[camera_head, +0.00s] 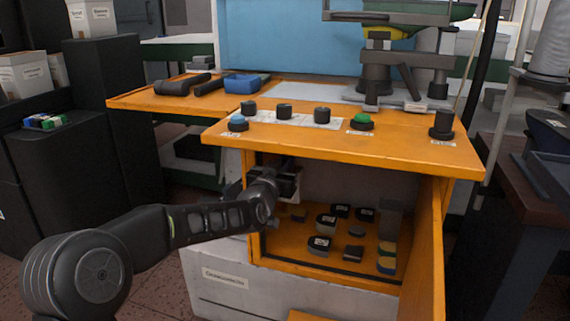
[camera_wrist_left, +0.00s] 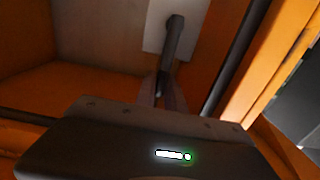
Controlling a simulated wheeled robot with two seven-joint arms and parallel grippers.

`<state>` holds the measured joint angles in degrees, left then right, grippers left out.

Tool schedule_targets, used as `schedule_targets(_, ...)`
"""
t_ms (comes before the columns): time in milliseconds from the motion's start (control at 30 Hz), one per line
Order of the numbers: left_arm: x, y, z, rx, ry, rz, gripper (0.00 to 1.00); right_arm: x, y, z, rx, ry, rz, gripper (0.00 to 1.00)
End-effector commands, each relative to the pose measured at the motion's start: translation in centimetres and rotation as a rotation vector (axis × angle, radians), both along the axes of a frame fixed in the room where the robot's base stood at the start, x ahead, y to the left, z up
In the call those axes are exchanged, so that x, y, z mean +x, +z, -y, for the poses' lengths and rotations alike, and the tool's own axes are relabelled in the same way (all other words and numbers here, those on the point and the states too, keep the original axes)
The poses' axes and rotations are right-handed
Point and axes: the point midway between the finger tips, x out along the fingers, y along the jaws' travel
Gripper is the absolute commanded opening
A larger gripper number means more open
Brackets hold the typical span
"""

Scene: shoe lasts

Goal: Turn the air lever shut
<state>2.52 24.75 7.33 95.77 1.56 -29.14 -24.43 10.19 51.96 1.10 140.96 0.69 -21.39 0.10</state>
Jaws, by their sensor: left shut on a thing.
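The air lever (camera_wrist_left: 173,42) shows in the left wrist view as a dark bar standing out from a pale plate (camera_wrist_left: 153,28) on the cabinet's inner wall. My left gripper (camera_wrist_left: 165,88) is shut on the lever's near end. In the head view my left gripper (camera_head: 287,186) reaches into the upper left of the open orange cabinet (camera_head: 340,149). There the lever is hidden behind my wrist and gripper. How far the lever is turned is hard to tell. My right gripper is in neither view.
Several dark shoe-last pieces (camera_head: 326,222) stand on the cabinet's shelf, right of my arm. The orange door (camera_head: 425,250) stands open on the right. The top carries black knobs (camera_head: 284,110), a blue button (camera_head: 237,121) and a green button (camera_head: 361,121).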

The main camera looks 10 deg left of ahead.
Motion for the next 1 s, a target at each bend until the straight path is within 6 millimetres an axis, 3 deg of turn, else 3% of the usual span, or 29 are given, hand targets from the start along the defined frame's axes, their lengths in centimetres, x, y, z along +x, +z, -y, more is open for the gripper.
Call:
schedule_targets(100, -0.01, -0.01, 0.0, 0.0, 0.0, 0.0, 0.0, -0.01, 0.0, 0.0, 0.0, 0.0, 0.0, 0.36)
schedule_targets(1000, -0.01, -0.04, 0.0, 0.0, 0.0, -0.001, 0.0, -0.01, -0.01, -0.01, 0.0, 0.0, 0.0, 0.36)
